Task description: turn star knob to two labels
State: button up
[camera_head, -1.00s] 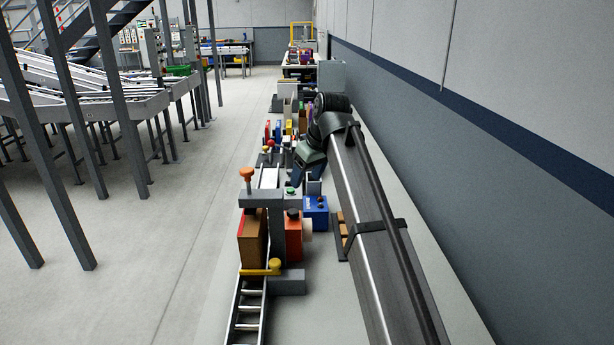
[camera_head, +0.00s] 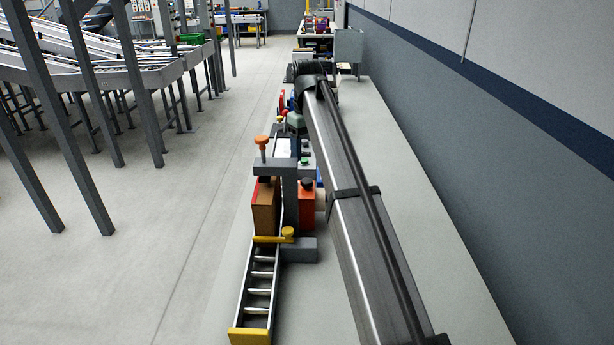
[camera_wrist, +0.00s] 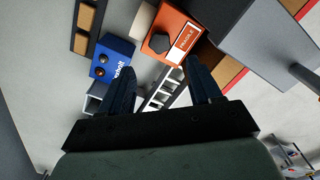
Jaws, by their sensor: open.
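An orange box (camera_wrist: 170,30) carries a black lobed knob (camera_wrist: 159,43) and a white label (camera_wrist: 184,42) beside it; the label's print is small and looks like "FRAGILE". In the head view the orange box (camera_head: 306,210) stands near the front, with its dark knob (camera_head: 307,183) on top. My gripper (camera_wrist: 157,66) is open and empty in the wrist view, its two dark fingers apart. The knob shows beyond the fingertips, not between them. In the head view my arm hides the fingers. I cannot make out a second label.
The bench is clear to the right of my arm.

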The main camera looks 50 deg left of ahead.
aim_at(307, 180)
notch_tip(307, 180, down, 9)
jog(key=shift+f, duration=0.1)
dwell(0.3)
jog(key=c, duration=1)
